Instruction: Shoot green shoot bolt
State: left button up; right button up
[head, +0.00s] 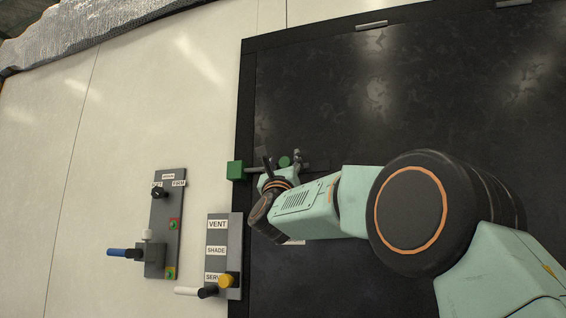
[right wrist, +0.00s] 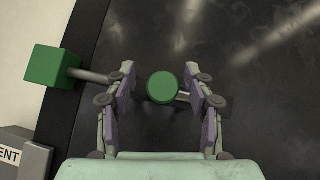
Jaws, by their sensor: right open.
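The green shoot bolt has a round green knob (right wrist: 162,87) on a grey rod across the dark door's edge. In the head view the knob (head: 284,161) is partly hidden by my right gripper. A green block (right wrist: 51,66) sits at the left end of the rod, on the frame side; it also shows in the head view (head: 235,170). My right gripper (right wrist: 160,86) is open, its two fingers on either side of the knob, with a visible gap to each. It also shows in the head view (head: 281,160). My left gripper is out of view.
A grey panel labelled VENT, SHADE and SERV (head: 224,250) is left of my right arm, with a yellow knob (head: 227,281) and a white-handled lever (head: 188,291). Farther left is another panel (head: 167,205) with a blue-handled lever (head: 118,252). The dark door (head: 420,90) is flat and mostly clear.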

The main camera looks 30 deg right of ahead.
jog(key=shift+s+d+f, duration=0.1)
jog(key=shift+f, duration=0.05)
jog(key=v, duration=1.1)
jog(key=shift+s+a, duration=0.15)
jog(key=shift+a, duration=0.35)
jog(key=shift+d+f, duration=0.15)
jog(key=shift+f, duration=0.05)
jog(key=shift+f, duration=0.1)
